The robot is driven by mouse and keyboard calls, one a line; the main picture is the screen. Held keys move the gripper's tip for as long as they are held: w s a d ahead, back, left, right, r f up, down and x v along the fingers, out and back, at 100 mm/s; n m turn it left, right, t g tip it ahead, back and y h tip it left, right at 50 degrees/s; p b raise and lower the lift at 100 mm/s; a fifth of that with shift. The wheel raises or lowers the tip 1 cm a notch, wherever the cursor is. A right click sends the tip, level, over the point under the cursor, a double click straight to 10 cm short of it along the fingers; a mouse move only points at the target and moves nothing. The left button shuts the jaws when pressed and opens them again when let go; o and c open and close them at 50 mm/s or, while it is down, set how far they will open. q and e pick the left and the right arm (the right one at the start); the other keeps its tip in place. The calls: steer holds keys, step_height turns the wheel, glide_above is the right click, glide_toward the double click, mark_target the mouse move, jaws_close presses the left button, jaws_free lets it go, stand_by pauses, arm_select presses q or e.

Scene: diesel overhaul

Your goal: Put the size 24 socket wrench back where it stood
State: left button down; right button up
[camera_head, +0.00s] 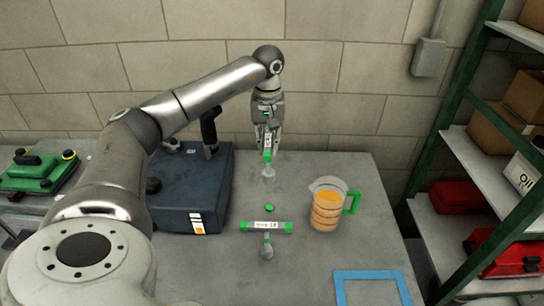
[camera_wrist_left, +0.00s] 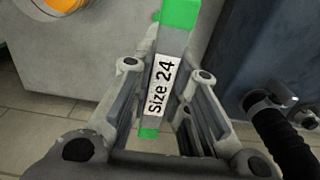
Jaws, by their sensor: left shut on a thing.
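The size 24 socket wrench (camera_head: 268,157) has a green end and a white label. In the left wrist view its handle (camera_wrist_left: 160,88), labelled "Size 24", lies between the fingers. My left gripper (camera_head: 267,138) is shut on it, over the far part of the table. The wrench's grey socket end hangs low; I cannot tell if it touches the table. A second T-shaped wrench (camera_head: 266,227) with green ends, its label apparently "Size 18", stands nearer on the table. A small green piece (camera_head: 269,207) shows between the two wrenches. My right gripper is not in view.
A dark blue machine block (camera_head: 183,170) stands left of the wrenches. A jug (camera_head: 326,212) with orange contents and a green handle stands right. A green-posted shelf (camera_head: 470,150) stands beyond the table's right edge.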

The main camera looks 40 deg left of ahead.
mark_target(269, 173)
arm_select(q)
step_height(269, 173, down, 3)
steer(key=shift+f+b, duration=0.1)
steer(key=shift+b, duration=0.3)
steer(key=shift+w+f, duration=0.15)
steer(key=shift+f, duration=0.4)
steer(key=shift+f+b, duration=0.55)
steer(key=shift+b, duration=0.05)
step_height(269, 173, down, 6)
steer(key=b, duration=0.4)
steer(key=shift+d+f, duration=0.1)
steer(key=shift+f, duration=0.05)
